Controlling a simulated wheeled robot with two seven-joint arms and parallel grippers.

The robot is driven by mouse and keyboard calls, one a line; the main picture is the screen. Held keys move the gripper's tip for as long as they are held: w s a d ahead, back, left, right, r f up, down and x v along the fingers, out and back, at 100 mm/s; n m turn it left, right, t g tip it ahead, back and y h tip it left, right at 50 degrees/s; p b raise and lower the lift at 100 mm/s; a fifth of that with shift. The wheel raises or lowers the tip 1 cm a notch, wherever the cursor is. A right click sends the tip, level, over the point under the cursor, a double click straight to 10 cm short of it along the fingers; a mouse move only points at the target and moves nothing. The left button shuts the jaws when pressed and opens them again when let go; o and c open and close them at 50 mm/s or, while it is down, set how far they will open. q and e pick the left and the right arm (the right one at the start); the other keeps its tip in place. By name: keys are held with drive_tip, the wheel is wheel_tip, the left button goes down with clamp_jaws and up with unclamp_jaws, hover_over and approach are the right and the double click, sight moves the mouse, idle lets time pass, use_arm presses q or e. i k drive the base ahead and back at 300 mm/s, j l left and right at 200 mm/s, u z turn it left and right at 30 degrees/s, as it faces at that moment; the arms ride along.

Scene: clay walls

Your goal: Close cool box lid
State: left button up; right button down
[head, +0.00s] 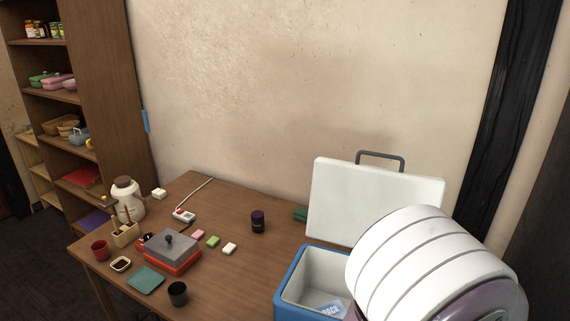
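The cool box (291,300) is blue with a white inside and stands at the right end of the wooden table. Its white lid (375,200) is open and stands upright at the back of the box, with a grey handle (381,156) at its top. A pale blue pack with lettering (332,309) lies inside the box. A white, ribbed part of my own arm covers the right side of the box and the lower right corner of the lid. Neither of my grippers shows in the head view.
On the table (225,275) stand a red and grey cooker (172,252), a white jug (128,200), a dark jar (258,222), a black cup (178,293), a red cup (100,250) and small blocks. A shelf (112,100) stands at left; a wall is behind.

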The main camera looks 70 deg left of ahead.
sight(347, 198)
drive_tip(key=u, duration=1.9)
